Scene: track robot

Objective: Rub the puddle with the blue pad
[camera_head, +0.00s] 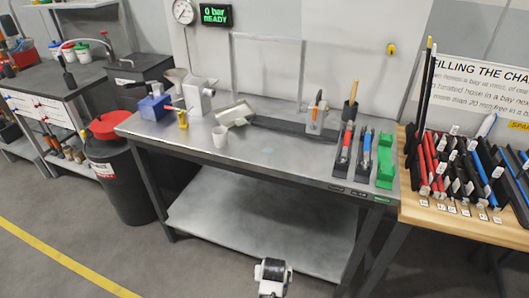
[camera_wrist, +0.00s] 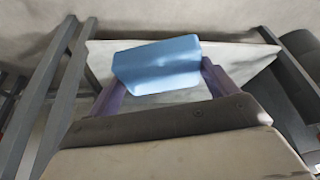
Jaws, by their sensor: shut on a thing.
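The blue pad (camera_wrist: 157,65) is held between the two purple fingers of my gripper (camera_wrist: 161,76) in the wrist view. The pad looks clear of any surface. In the head view a white and black part of my arm shows at the bottom, in front of the bench; the pad and fingers are not visible there. A faint pale bluish patch (camera_head: 267,151) on the steel bench top (camera_head: 300,160) may be the puddle; its outline is hard to make out.
Tool holders and a green holder (camera_head: 386,162) line the right. A lower shelf (camera_head: 255,225) lies under the bench. The middle front of the top is clear.

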